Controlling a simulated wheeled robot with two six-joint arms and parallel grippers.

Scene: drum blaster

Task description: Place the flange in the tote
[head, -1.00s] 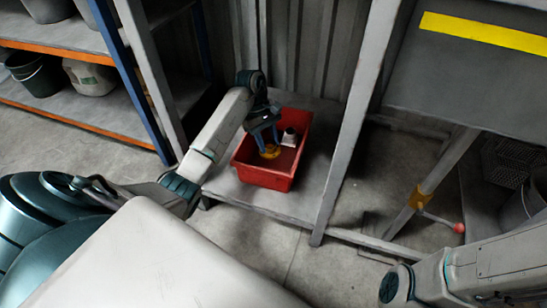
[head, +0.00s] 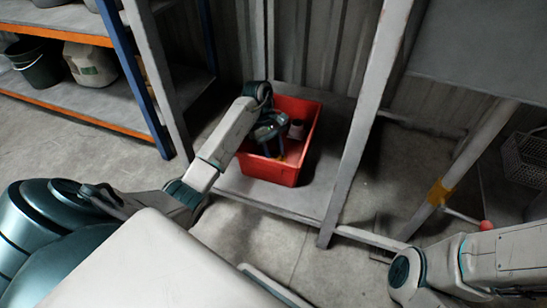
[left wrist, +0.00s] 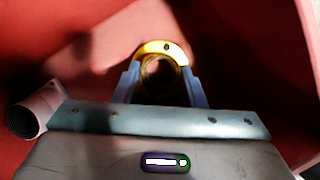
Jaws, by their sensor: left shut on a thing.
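The flange (left wrist: 165,47) is a yellow ring with a small dark hole in its rim, seen in the left wrist view. My left gripper (left wrist: 161,82) is shut on it, with a blue finger on each side. In the head view, my left gripper (head: 275,148) reaches down inside the red tote (head: 268,172), and only a bit of yellow shows there. The tote's red walls surround the flange in the left wrist view. I cannot tell whether the flange touches the tote's floor. My right gripper is out of view; only my right arm shows at lower right.
A white and dark cylindrical part (head: 296,129) lies in the tote and also shows in the left wrist view (left wrist: 35,112). The tote stands on a low grey shelf (head: 262,199) between upright posts. A post (head: 352,130) rises just right of it.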

